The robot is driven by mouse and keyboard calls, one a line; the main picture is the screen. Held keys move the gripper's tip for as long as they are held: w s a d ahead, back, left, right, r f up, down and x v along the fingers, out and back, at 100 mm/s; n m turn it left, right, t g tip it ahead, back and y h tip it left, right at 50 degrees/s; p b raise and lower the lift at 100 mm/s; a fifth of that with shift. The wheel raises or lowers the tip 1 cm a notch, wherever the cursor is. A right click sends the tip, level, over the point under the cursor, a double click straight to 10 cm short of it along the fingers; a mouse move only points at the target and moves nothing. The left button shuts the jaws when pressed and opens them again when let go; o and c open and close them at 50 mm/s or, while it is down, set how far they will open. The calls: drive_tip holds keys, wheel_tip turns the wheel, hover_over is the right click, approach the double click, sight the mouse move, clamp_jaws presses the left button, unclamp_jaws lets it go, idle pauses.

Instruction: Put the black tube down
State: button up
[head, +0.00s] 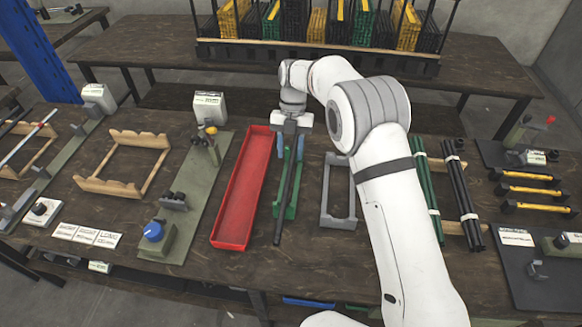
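The black tube (285,205) is long and thin and slants from my gripper (291,124) toward the front of the table. My gripper points down near the middle of the table and appears shut on the tube's far part; its fingertips are hard to make out. The tube passes over a green cradle (290,207), and its near end reaches past the cradle's front edge. I cannot tell whether the tube touches the cradle. Small blue pieces (273,156) show on both sides of the tube, close below my gripper.
A long red tray (238,195) lies left of the tube, and a grey cradle (337,220) lies to the right. More dark green and black tubes (462,200) rest farther right. A rivet press (200,150) and a wooden cradle (110,187) stand left. My arm covers the right middle.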

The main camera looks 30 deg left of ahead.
drive_tip(key=w+d+r+m+t+y, duration=0.1)
drive_tip(key=w+d+r+m+t, duration=0.15)
drive_tip(key=d+r+m, duration=0.85)
drive_tip(key=s+d+r+m+y, duration=0.1)
drive_tip(key=s+d+r+m, duration=0.1)
drive_tip(key=d+r+m, duration=0.35)
drive_tip(key=s+d+r+m, duration=0.1)
drive_tip(key=d+r+m, duration=0.1)
drive_tip(key=d, duration=0.6)
drive_tip(key=s+d+f+m+t, duration=0.2)
drive_tip(key=s+d+m+t, duration=0.2)
drive_tip(key=s+d+m, duration=1.4)
drive_tip(key=s+m, duration=0.1)
drive_tip(key=m, duration=0.2)
drive_tip(key=shift+s+d+f+t+h, duration=0.2)
drive_tip(key=shift+s+d+t+h, duration=0.1)
drive_tip(key=shift+s+d+t, duration=0.05)
